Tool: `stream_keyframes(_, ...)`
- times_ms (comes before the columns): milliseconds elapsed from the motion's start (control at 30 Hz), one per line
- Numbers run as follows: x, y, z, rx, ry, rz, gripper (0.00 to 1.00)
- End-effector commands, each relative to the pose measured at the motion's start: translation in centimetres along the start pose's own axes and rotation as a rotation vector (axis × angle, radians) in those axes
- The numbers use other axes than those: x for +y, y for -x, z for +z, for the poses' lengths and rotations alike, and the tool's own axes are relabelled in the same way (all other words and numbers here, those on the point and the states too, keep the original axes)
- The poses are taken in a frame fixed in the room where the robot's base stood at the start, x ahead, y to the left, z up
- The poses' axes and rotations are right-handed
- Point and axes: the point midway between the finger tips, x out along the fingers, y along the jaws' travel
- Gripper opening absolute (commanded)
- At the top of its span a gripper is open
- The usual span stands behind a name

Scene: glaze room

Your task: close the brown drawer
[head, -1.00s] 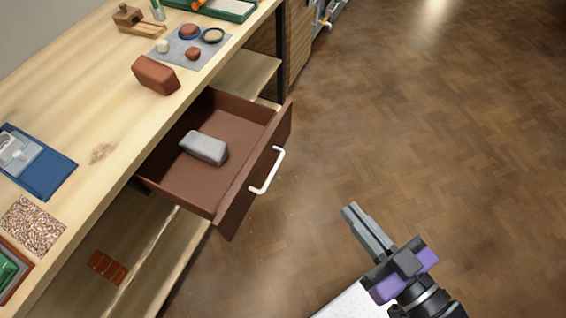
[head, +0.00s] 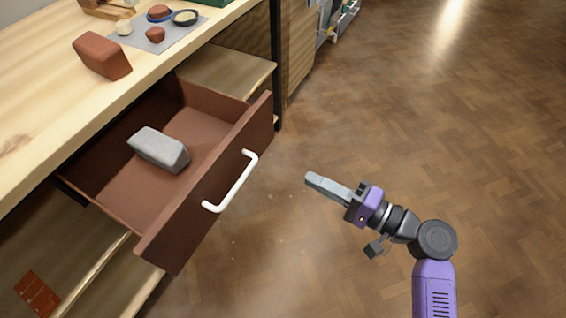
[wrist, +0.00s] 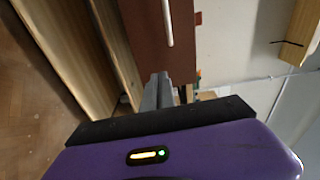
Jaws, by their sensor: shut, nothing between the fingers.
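The brown drawer (head: 203,190) stands pulled open from under the wooden bench, and a grey block (head: 159,149) lies inside it. Its white bar handle (head: 231,184) is on the front panel. My gripper (head: 310,178) is shut and empty, to the right of the drawer front and apart from it, with its fingers pointing toward the handle side. In the wrist view, the fingertips (wrist: 160,78) show in front of the brown drawer front (wrist: 160,40), with the white handle (wrist: 168,22) above them.
The bench top (head: 60,75) carries a red-brown block (head: 102,56) and a grey mat (head: 160,40) with small dishes. Shelves lie under the bench beside the drawer. The wooden floor (head: 430,130) to the right is clear.

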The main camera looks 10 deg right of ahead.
Motion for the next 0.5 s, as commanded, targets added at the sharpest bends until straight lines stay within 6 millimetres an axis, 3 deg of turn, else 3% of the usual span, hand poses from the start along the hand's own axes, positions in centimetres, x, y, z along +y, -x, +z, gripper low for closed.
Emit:
stream_keyframes(100, -0.7, 0.1, 2.0, -0.081, -0.037, -0.031, 0.00)
stream_keyframes(267, -0.6, -0.7, 2.6, -0.103, -0.044, -0.027, 0.00)
stream_keyframes(500, -0.7, -4.7, 3.1, -0.104, -0.042, -0.026, 0.00)
